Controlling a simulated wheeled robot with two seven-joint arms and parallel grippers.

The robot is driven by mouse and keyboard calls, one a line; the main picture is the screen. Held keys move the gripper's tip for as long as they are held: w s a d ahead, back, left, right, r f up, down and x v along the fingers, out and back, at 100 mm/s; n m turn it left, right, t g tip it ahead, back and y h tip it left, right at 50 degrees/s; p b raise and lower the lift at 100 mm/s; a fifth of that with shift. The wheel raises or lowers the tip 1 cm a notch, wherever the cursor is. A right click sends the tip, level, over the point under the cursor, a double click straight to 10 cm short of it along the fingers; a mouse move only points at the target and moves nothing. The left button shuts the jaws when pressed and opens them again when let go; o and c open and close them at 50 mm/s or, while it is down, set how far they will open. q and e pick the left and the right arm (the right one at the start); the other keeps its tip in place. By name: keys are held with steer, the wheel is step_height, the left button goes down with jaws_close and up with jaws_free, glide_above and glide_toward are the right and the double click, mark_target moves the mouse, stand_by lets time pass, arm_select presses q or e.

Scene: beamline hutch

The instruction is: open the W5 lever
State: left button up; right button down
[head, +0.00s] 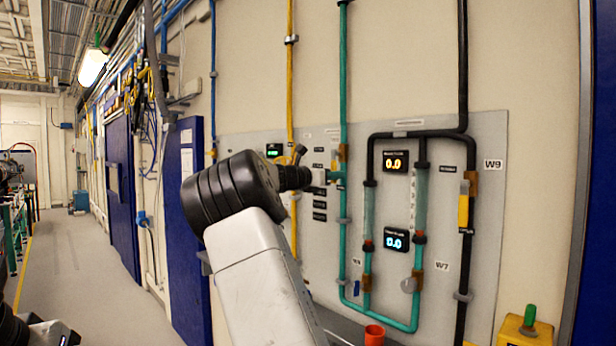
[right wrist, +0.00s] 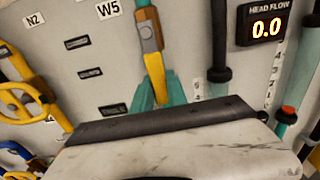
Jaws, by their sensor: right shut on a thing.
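The W5 lever (right wrist: 155,82) is a yellow handle below a brown valve body (right wrist: 150,34) on a teal pipe, beside the W5 label (right wrist: 107,9). It points down, roughly along the pipe. In the head view the valve body (head: 342,153) shows just above my right gripper (head: 322,179), and the handle is mostly hidden. My right gripper is shut on the lever. In the right wrist view my own wrist housing covers the fingertips and the lever's lower end.
Close by are the yellow N2 wheel (right wrist: 22,97), the head flow display (right wrist: 265,22) and a flow tube (head: 420,205). The W9 lever (head: 463,206) is further right. An orange cup (head: 374,335) stands below the panel. The aisle (head: 75,260) at left is clear.

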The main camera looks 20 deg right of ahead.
stand_by(0.3)
steer(key=c, duration=1.3)
jaws_free()
steer(key=v, duration=0.8)
steer(key=shift+d, duration=0.1)
